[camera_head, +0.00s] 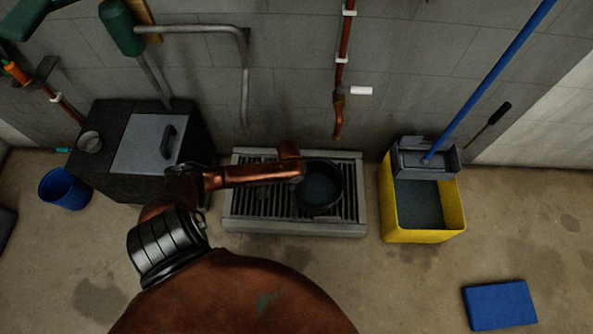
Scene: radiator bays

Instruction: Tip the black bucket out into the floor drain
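The black bucket (336,181) is round and open at the top, with dark contents that look like liquid. It appears upright over the right part of the floor drain (262,229), a pale slab with a dark slotted grate against the wall. My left arm, rust-brown with a black ringed joint, comes up from the lower left. Its end (290,166) reaches across the grate to the bucket's left side. The fingers there are hidden or too dark to tell, and I cannot tell whether they touch the bucket. My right gripper is not in view.
A black box (102,172) with a grey lid and a blue bucket (64,190) stand left. A yellow mop bucket (391,207) with a blue-handled mop (484,85) stands right of the drain. A copper pipe (344,50) ends above the drain. A blue block (499,305) lies lower right.

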